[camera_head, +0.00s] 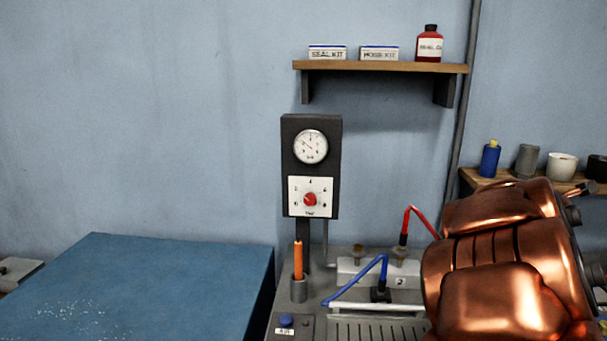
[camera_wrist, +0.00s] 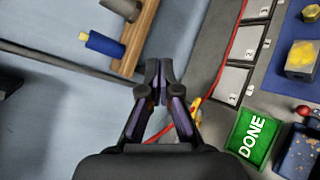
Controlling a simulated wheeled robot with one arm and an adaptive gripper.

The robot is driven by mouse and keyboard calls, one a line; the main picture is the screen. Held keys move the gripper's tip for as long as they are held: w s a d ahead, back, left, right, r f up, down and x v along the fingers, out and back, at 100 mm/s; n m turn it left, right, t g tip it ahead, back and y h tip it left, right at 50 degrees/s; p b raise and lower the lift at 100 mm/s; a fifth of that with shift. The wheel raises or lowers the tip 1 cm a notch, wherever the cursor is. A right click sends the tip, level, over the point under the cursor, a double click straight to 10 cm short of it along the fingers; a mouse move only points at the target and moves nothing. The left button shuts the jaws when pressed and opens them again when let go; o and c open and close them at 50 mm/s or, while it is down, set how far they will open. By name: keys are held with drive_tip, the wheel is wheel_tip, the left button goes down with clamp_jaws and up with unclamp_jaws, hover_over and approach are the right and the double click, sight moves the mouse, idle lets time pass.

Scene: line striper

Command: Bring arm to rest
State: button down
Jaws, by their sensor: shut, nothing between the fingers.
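My gripper (camera_wrist: 158,70) shows in the wrist view with its two dark fingers together at the tips and nothing between them. It hangs in front of the blue-grey wall, between a wooden shelf and a panel. I cannot make out the gripper there.
A bench unit (camera_head: 350,332) carries an orange stick (camera_head: 298,260), a blue hose (camera_head: 372,272) and a red hose (camera_head: 408,222). A gauge panel (camera_head: 311,165) stands behind. A blue-topped table (camera_head: 140,290) is at left. A wall shelf (camera_head: 380,67) holds two boxes and a red bottle.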

drive_tip(key=s+a+f+m+g+y, duration=0.3)
drive_tip(key=s+a+f, duration=0.4)
drive_tip(key=s+a, duration=0.5)
drive_tip(key=s+a+f+m+g+y, duration=0.4)
drive_tip(key=s+a+f+m, duration=0.4)
drive_tip(key=s+a, duration=0.4)
drive_tip(key=s+a+f+m+g+y, duration=0.3)
drive_tip(key=s+a+f, duration=0.4)
drive_tip(key=s+a, duration=0.5)
drive_tip(key=m+g, duration=0.1)
drive_tip(key=m, duration=0.1)
drive_tip(key=shift+s+a+f+m+g+y, duration=0.2)
drive_tip(key=shift+s+m+g+y, duration=0.1)
drive_tip(key=shift+g+y, duration=0.1)
